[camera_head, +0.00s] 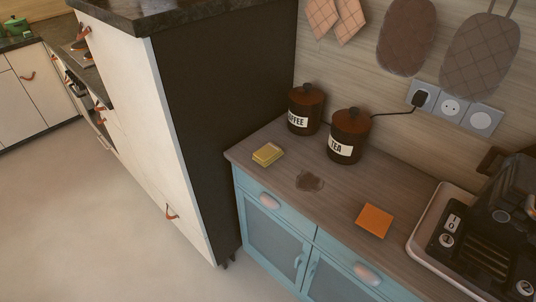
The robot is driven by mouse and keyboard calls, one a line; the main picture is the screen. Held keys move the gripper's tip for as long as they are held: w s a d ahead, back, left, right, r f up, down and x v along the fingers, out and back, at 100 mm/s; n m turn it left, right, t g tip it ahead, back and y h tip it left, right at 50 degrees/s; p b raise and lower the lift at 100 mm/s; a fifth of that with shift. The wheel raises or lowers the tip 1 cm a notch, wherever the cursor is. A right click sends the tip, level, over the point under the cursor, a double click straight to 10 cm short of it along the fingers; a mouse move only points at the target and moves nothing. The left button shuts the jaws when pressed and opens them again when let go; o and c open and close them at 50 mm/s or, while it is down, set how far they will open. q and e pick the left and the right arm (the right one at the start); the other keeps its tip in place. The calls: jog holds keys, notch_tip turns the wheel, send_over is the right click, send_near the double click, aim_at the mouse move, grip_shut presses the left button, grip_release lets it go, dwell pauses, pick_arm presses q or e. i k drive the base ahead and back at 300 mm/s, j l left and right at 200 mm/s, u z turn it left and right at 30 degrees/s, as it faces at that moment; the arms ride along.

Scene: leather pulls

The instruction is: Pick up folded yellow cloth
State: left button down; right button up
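A small folded yellow cloth (267,154) lies on the wooden top of the blue cabinet, near its left end and front edge. It looks like a flat stack with a darker top face. Neither of my grippers shows in the head view.
A coffee jar (303,110) and a tea jar (349,135) stand behind the cloth. A dark stain (310,181) and an orange square (374,220) lie to its right on the countertop (335,205). A black appliance (490,235) on a tray fills the right end. A tall cabinet (225,110) rises at left.

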aim_at(268, 153)
jog(key=i+j+z, duration=0.1)
jog(key=i+j, duration=0.25)
jog(key=i+j+z, duration=0.15)
jog(key=i+j, duration=0.15)
jog(key=j, duration=0.25)
